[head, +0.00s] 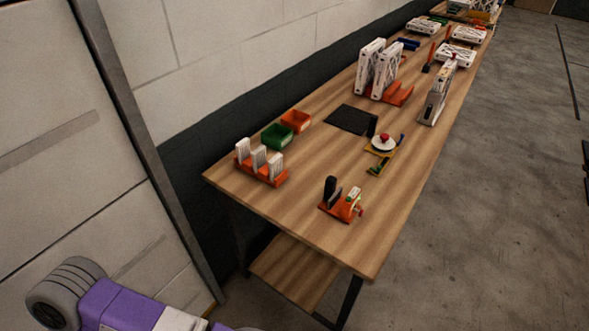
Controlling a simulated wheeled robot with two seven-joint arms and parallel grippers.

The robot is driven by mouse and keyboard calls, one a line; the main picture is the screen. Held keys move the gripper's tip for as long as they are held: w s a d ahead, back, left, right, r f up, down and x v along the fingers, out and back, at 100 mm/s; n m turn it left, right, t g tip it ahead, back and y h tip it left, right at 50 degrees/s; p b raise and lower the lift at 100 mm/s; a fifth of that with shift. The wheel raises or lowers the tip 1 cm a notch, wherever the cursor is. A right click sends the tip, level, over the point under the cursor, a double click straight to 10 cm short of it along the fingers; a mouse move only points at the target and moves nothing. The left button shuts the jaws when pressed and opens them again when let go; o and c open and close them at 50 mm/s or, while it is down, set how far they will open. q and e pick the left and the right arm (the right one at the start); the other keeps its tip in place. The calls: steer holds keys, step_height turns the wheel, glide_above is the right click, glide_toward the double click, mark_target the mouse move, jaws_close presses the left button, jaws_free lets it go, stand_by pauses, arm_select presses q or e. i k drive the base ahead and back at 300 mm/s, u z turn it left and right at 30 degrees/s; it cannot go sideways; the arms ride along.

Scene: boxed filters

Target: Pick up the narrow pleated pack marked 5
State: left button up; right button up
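Three narrow white packs stand upright in an orange rack (262,178) near the left end of the wooden table. They are the left pack (242,150), the middle pack (258,158) and the right pack (275,167). Any numbers on them are too small to read, so I cannot tell which one is marked 5. Two larger white packs (370,65) stand in another orange holder (402,97) farther along the table. Part of my purple and white arm shows at the bottom left, well short of the table. Neither gripper is in view.
A green bin (277,136) and an orange bin (296,121) stand behind the rack. A black mat (350,120), a red-knobbed device (383,142) and an orange fixture (341,207) occupy the table's middle and front. Bare wood lies between rack and fixture. The floor at right is open.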

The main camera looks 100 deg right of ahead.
mark_target(275, 164)
steer(key=z, duration=2.05)
